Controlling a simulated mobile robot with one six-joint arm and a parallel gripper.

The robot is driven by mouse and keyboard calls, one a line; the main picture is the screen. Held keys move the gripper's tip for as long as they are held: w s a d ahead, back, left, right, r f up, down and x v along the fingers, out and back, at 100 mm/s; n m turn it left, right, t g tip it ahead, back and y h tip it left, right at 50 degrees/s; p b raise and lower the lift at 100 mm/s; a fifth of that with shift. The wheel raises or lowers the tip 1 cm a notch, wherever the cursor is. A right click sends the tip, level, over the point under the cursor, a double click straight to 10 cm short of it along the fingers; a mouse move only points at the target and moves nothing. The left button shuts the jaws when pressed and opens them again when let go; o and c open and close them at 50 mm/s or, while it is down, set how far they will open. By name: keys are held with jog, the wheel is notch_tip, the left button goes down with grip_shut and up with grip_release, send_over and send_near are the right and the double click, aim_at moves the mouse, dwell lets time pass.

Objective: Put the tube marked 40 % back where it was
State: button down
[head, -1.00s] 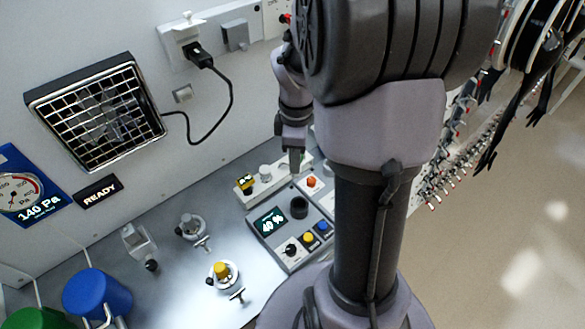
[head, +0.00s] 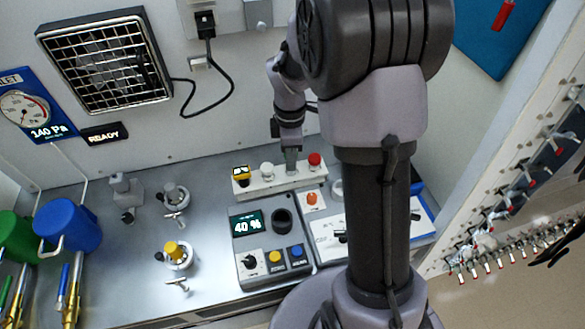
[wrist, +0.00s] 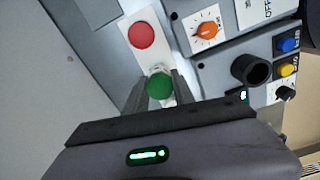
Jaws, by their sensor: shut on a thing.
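My gripper (head: 291,160) is lowered at the pale rack (head: 262,187) at the back of the bench. In the wrist view my gripper (wrist: 160,88) is shut on a green-capped tube (wrist: 159,86), in line with the rack strip. The tube's body and any marking are hidden, and I cannot tell whether it is seated. A red-capped tube (head: 314,160) stands to its right; its cap also shows in the wrist view (wrist: 141,34). A white cap (head: 267,170) stands to its left. A grey device (head: 243,261) with a 40 % display (head: 248,225) has a dark round well (head: 282,221).
A yellow-and-black piece (head: 241,173) is at the rack's left end. An orange knob (head: 312,198) is just in front of the rack. Valves with a yellow knob (head: 174,250) and a grey knob (head: 171,192) stand left. A blue container (head: 68,226) is farther left.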

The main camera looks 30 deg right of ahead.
notch_tip(320, 180, down, 4)
jog(key=shift+r+b, duration=0.2)
jog(key=shift+b, duration=0.3)
jog(key=shift+r, duration=0.2)
jog(key=shift+f, duration=0.1)
jog(key=c, duration=1.1)
grip_release()
jog(key=shift+d+f, duration=0.1)
jog(key=shift+o, duration=0.2)
